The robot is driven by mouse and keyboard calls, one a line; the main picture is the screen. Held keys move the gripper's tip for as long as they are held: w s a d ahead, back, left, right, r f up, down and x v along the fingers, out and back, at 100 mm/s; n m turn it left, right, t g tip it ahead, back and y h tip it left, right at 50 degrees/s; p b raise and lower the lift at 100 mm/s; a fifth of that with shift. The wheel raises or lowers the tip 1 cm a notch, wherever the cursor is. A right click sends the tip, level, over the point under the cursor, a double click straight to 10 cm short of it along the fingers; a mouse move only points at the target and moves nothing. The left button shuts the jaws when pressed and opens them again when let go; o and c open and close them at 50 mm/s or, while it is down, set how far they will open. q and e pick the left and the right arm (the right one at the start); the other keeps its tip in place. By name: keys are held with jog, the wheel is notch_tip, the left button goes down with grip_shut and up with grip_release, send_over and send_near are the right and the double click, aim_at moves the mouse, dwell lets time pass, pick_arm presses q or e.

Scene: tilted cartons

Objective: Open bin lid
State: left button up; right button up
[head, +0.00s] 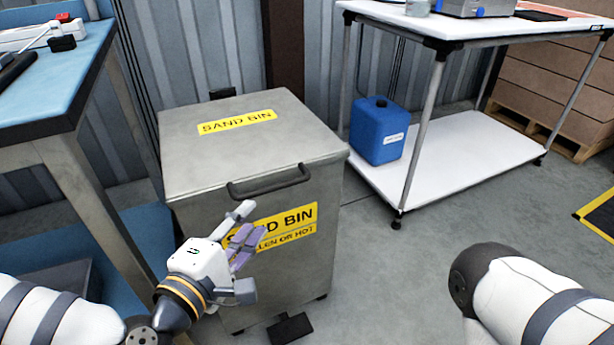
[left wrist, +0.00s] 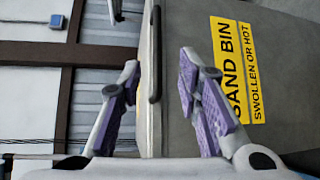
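The grey metal sand bin (head: 275,275) stands on the floor with its lid (head: 210,165) shut. A dark bar handle (head: 268,183) runs along the lid's front edge. Yellow labels mark the lid and the front. My left gripper (head: 243,230) is in front of the bin, just below the handle, hiding part of the front label. In the left wrist view its purple-padded fingers (left wrist: 158,85) are apart with nothing between the pads. The handle (left wrist: 154,55) shows beyond them, in line with the gap. My right gripper is out of view; only my right arm shows.
A blue-topped bench (head: 40,120) stands close on the left. A white shelf table (head: 440,160) with a blue canister (head: 378,130) on its lower shelf is at right. A dark pedal (head: 290,328) is at the bin's base.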

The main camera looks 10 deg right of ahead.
aim_at(273, 189)
pick_arm(q)
jog(key=b+x, duration=0.1)
jog(key=x, duration=1)
jog(key=shift+w+r, duration=0.1)
jog(key=shift+w, duration=0.3)
grip_shut()
